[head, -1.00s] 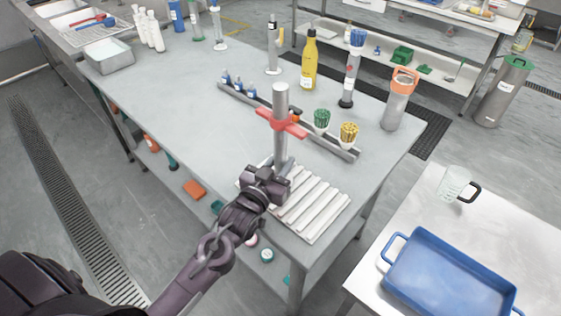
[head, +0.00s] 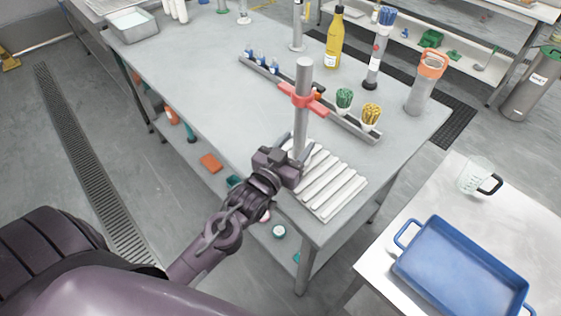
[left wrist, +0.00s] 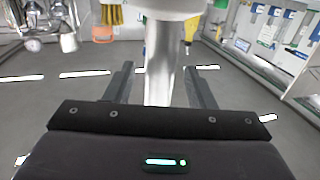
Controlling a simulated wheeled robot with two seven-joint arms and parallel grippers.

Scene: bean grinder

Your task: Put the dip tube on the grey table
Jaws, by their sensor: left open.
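My left gripper (head: 291,150) is open at the lower part of the tube. In the left wrist view, the tube (left wrist: 160,70) stands between the two spread fingers of the left gripper (left wrist: 160,88), with gaps on both sides. My right gripper is not in view.
The white ribbed rack (head: 330,185) lies right of the tube. Behind it runs a long grey rail (head: 335,117), with green (head: 344,98) and yellow (head: 371,114) bundles near it. A yellow bottle (head: 334,42) stands farther back. A lighter table with a blue tray (head: 462,270) is at right.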

